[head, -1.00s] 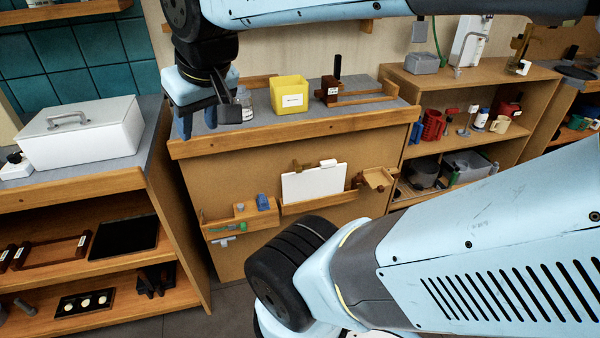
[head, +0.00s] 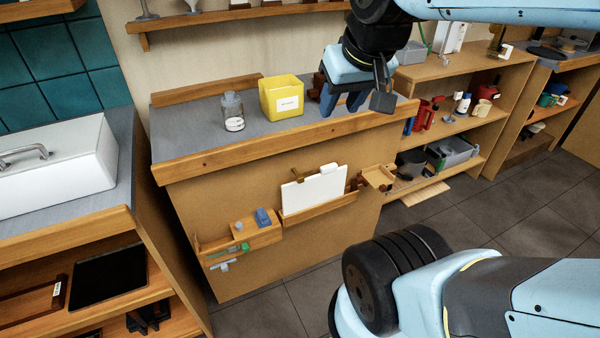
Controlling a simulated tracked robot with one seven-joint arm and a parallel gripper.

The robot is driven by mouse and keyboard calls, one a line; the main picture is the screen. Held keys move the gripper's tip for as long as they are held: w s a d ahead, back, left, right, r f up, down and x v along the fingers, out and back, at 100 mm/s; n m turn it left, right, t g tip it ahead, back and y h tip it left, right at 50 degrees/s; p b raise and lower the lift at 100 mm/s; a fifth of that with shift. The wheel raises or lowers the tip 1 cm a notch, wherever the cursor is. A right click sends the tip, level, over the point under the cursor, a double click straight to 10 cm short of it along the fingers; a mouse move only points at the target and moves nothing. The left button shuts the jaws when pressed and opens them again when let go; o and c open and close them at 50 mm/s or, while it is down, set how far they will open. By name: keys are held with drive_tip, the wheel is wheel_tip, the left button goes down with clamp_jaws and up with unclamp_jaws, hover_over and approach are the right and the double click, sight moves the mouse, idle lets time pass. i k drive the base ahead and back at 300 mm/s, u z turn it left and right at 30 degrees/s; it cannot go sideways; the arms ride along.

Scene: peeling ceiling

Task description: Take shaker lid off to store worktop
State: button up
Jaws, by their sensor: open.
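A small clear glass jar (head: 232,113), which looks like the shaker, stands upright on the grey worktop (head: 192,132), left of the yellow box. It has a white patch low on its front. Its top looks greyish, and I cannot tell whether that is a lid. My gripper (head: 342,106) is open, pointing down over the right part of the worktop, well to the right of the jar and apart from it. Nothing shows between its blue fingers. The gripper hides part of a dark red-brown item behind it.
A yellow box (head: 282,97) stands between the jar and my gripper. A wooden ledge (head: 210,90) runs along the back. Front holders carry a white board (head: 314,188) and a blue block (head: 262,217). Shelves with mugs stand right; a white case (head: 55,165) is left. The worktop's front left is clear.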

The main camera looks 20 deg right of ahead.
sight(245, 115)
drive_tip(key=z, duration=0.65)
drive_tip(key=i, duration=1.05)
drive_tip(key=u, duration=0.4)
